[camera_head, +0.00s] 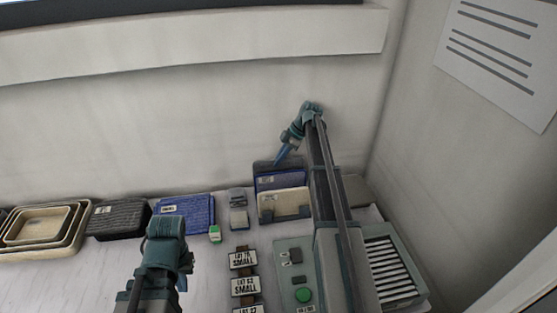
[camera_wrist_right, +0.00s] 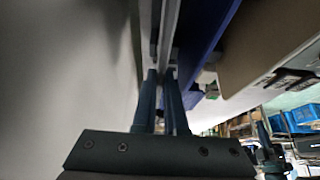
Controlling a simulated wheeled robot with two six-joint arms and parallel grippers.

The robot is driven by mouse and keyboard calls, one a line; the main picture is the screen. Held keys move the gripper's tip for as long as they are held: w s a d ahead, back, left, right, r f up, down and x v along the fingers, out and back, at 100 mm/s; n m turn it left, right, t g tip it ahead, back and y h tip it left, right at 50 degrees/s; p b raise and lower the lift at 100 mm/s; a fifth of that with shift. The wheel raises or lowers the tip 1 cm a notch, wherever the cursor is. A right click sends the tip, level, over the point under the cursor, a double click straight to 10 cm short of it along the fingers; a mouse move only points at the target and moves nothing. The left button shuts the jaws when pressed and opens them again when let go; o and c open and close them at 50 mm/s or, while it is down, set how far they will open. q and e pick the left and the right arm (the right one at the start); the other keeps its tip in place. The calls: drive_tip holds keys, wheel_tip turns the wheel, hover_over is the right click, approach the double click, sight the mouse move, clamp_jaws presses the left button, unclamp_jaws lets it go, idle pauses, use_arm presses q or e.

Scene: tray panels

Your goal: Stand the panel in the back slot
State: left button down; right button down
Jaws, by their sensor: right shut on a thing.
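My right gripper (camera_head: 279,160) reaches down at the back of a small rack (camera_head: 290,214) near the wall. In the right wrist view its fingers (camera_wrist_right: 162,100) are shut on the edge of a thin grey panel (camera_wrist_right: 168,38). In the head view the dark grey panel (camera_head: 263,164) stands behind a blue panel (camera_head: 268,181), with a cream panel (camera_head: 283,203) in front. The blue panel (camera_wrist_right: 203,35) and cream panel (camera_wrist_right: 260,45) also show in the wrist view. The grey panel's lower edge is hidden. My left gripper (camera_head: 184,280) is low at the front; its opening is unclear.
A blue bin (camera_head: 186,210), a dark bin (camera_head: 118,218) and nested cream trays (camera_head: 45,228) line the wall on the left. Label plates (camera_head: 244,287) and a control box with a green button (camera_head: 292,270) stand in front of the rack. The wall is close behind.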

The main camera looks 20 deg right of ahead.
drive_tip(key=shift+f+b, duration=1)
drive_tip(key=shift+f, duration=0.15)
idle(0.4)
idle(0.4)
drive_tip(key=c, duration=0.9)
unclamp_jaws()
drive_tip(key=shift+r, duration=0.1)
drive_tip(key=p+v, duration=1.2)
drive_tip(key=v, duration=0.1)
drive_tip(key=shift+s+d+r, duration=0.15)
drive_tip(key=shift+d+r, duration=0.1)
drive_tip(key=shift+r, duration=0.05)
